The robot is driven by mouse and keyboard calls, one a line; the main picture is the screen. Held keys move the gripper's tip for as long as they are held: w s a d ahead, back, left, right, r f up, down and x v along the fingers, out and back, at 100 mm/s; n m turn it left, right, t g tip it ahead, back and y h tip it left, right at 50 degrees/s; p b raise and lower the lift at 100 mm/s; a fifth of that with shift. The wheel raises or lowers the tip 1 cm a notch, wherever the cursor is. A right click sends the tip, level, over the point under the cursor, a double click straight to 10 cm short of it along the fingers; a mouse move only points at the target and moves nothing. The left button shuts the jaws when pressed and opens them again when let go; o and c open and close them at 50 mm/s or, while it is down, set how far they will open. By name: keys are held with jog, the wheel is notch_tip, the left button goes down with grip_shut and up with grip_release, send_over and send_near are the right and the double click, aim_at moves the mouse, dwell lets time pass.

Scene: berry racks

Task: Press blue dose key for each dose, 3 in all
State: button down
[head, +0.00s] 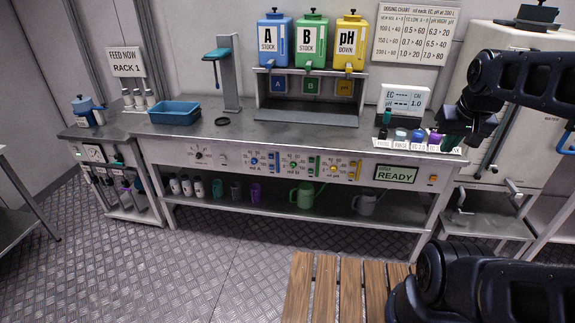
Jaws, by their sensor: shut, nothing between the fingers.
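The control panel (222,156) runs along the front of the steel bench. It carries a blue round control (254,161) and an upright blue bar (277,162) to its right; which one is the dose key I cannot tell at this size. Green controls (293,164) and yellow controls (333,169) follow to the right. The panel's display (396,174) reads "READY". The blue tank (275,41) marked "A STOCK" stands above the bench. My gripper (458,138) is shut and empty over the bench's right end, by the small bottles and well right of the blue controls.
Small bottles (400,136) with labels line the bench's right end, partly hidden by my gripper. A meter (402,100) stands behind them. A blue tray (174,113) sits at the left. A wooden slatted surface (335,285) lies in front; the metal floor (190,265) is clear at left.

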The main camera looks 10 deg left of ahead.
jog(key=shift+w, duration=0.1)
jog(key=w+a+n+g+h, duration=0.1)
jog(key=w+a, duration=0.2)
jog(key=w, duration=0.7)
jog(key=w+a+n+g+h, duration=0.1)
jog(key=w+a, duration=0.2)
jog(key=w, duration=0.7)
jog(key=w+a+f+n+h, duration=0.1)
jog(key=w+a+f+n, duration=0.1)
jog(key=w+a+f, duration=0.5)
jog(key=w+a+f+n+h, duration=0.15)
jog(key=w+a+f, duration=0.25)
jog(key=w+a, duration=0.5)
jog(key=w+a+f+n+t+h, duration=0.15)
jog(key=w+a+f, duration=0.25)
jog(key=a+f, duration=0.5)
jog(key=w+a+f+n+t+h, duration=0.15)
jog(key=w+a+f, duration=0.25)
jog(key=a+f, duration=0.55)
jog(key=s+a+f+n+t, duration=0.2)
jog(key=a+f, duration=0.6)
jog(key=f, duration=0.2)
jog(key=s+a+f+n+t+y, duration=0.1)
jog(key=s+a+f+n+t, duration=0.1)
jog(key=a+f, duration=0.7)
notch_tip(320, 180, down, 3)
jog(key=shift+s+r, duration=0.15)
jog(key=shift+r, duration=0.05)
